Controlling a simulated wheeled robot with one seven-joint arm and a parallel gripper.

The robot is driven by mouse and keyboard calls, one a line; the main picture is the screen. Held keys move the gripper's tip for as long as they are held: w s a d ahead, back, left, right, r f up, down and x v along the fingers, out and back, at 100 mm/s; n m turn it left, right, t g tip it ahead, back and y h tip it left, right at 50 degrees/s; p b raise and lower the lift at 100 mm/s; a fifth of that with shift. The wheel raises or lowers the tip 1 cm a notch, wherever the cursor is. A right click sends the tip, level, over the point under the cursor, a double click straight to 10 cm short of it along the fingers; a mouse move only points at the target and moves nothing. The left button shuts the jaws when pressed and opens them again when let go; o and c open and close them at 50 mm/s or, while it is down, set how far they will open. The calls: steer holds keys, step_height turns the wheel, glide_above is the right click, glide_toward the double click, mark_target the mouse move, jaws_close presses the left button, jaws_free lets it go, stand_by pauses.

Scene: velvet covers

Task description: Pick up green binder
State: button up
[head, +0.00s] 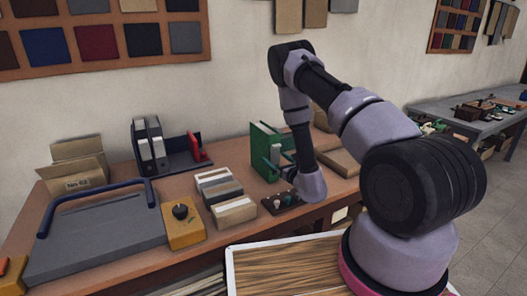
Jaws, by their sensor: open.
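The green binder (262,142) stands upright on the brown workbench, right of the middle, with its pale page edges partly showing. My gripper (279,164) is at the lower right of the binder, its fingers open and dark against it. My wrist hides part of the binder's right side and some of the gripper. I cannot tell whether the fingers touch the binder or are around it.
On the workbench (115,277) are grey files in a black holder (183,161), a red item (196,148), boxes of cards (219,187), a yellow block with a black knob (184,228), a grey board with a blue handle (95,245) and a cardboard box (78,168).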

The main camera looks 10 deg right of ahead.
mark_target(274, 157)
steer(key=x, duration=0.4)
steer(key=shift+w+r, duration=0.1)
steer(key=shift+w, duration=0.05)
steer(key=shift+d+r+x, duration=0.1)
steer(key=shift+x, duration=1.2)
steer(key=shift+d+r+x, duration=0.1)
steer(key=shift+d+x, duration=0.05)
steer(key=shift+x, duration=1.15)
steer(key=shift+w, duration=0.1)
jaws_close()
